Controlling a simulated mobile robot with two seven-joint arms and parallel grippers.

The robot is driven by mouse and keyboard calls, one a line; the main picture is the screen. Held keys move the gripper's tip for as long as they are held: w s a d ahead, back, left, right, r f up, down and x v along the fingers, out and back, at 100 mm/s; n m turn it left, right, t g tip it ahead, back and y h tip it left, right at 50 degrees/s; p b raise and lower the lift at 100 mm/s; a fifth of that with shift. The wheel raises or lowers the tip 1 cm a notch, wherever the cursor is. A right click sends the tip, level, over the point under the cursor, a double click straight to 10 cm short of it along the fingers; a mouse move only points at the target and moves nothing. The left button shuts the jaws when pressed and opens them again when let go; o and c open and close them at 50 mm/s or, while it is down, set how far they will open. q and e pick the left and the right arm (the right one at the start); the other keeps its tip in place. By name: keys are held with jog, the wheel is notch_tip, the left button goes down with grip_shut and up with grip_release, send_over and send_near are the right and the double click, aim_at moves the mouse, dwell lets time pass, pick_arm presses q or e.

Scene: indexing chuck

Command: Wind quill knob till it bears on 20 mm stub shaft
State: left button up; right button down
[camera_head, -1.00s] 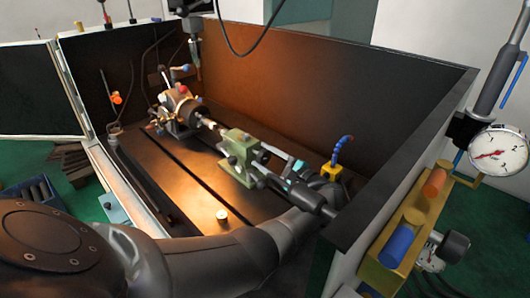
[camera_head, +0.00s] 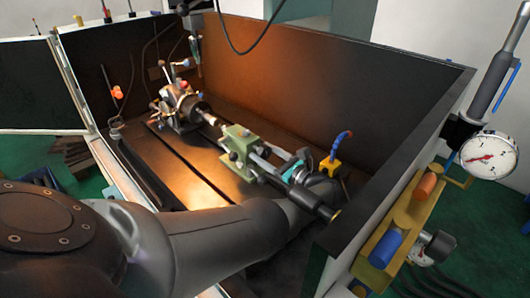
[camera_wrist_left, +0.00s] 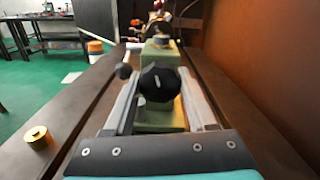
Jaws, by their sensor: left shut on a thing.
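The quill knob (camera_wrist_left: 158,84), black and lobed with a pale mark, faces me in the left wrist view. It sits at the near end of the green tailstock (camera_head: 239,150). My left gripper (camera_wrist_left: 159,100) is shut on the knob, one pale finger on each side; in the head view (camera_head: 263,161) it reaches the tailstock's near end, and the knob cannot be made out. The stub shaft (camera_head: 209,118) sticks out of the chuck (camera_head: 184,107) toward the tailstock. Whether the quill tip touches the shaft is too small to tell. My right gripper is out of view.
A dark lever ball (camera_wrist_left: 123,71) sits left of the knob. A brass piece (camera_wrist_left: 38,136) stands on the bed left of the gripper. A blue hose on a yellow block (camera_head: 331,169) stands to the right. Dark enclosure walls (camera_head: 330,85) rise behind and right.

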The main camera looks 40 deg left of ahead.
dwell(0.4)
pick_arm(q)
jog(key=shift+f, duration=0.1)
jog(key=o, duration=1.4)
jog(key=shift+s+d, duration=0.2)
jog(key=shift+d, duration=1.7)
jog(key=shift+s+d, duration=0.15)
jog(key=shift+d, duration=1.75)
